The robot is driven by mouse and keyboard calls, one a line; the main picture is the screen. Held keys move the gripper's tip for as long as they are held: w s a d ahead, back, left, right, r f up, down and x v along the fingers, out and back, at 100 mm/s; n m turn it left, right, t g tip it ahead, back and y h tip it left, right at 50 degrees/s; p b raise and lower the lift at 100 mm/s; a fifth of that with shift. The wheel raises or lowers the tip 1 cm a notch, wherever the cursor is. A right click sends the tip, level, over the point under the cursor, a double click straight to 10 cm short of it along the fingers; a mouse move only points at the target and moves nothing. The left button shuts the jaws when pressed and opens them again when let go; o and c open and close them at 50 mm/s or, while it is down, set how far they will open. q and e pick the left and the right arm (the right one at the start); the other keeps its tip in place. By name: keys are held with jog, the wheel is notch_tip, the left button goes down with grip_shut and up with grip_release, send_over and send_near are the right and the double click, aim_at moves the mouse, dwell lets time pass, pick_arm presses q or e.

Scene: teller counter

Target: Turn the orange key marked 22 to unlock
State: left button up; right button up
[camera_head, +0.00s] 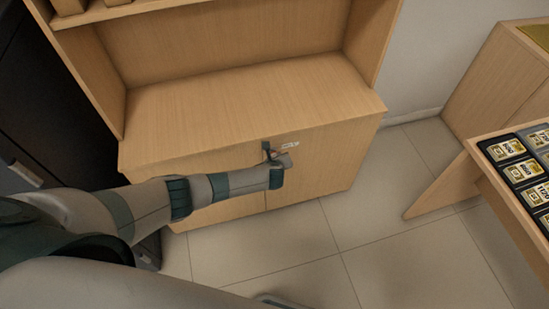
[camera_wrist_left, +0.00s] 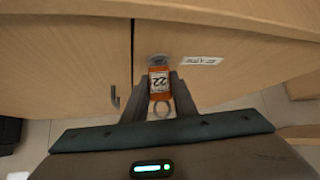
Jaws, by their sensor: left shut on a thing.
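The orange key (camera_wrist_left: 159,84) carries a white label reading 22 and has a ring at its outer end. It sits at a round metal lock (camera_wrist_left: 158,60) on a wooden cabinet door (camera_wrist_left: 220,85). My left gripper (camera_wrist_left: 159,92) is shut on the key, one finger on each side of it. In the head view my left gripper (camera_head: 276,158) is at the front of the wooden cabinet (camera_head: 315,170), near its top edge, and hides the key there. My right gripper is not in view.
A white label (camera_wrist_left: 201,61) is on the door right of the lock. A dark handle (camera_wrist_left: 115,96) is on the neighbouring door. A table with a tray of several marked items (camera_head: 508,150) stands at the right.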

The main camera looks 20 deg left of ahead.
pick_arm(q)
jog(key=shift+s+a+f+g+y+p, duration=0.2)
jog(key=shift+g+y+p, duration=0.1)
jog(key=shift+y+p, duration=0.1)
jog(key=shift+m+g+y, duration=0.4)
jog(key=shift+m, duration=0.1)
jog(key=o, duration=1)
jog(key=shift+a, duration=0.1)
jog(key=shift+w, duration=0.1)
jog(key=shift+r, duration=0.15)
jog(key=shift+d+r+p, duration=0.1)
jog(key=shift+d+p, duration=0.15)
jog(key=shift+p, duration=0.1)
jog(key=shift+d+r+p, duration=0.1)
jog(key=shift+r+p, duration=0.15)
jog(key=shift+p, duration=0.1)
jog(key=p+v, duration=0.8)
jog(key=shift+s+d, duration=0.1)
jog(key=shift+s, duration=0.15)
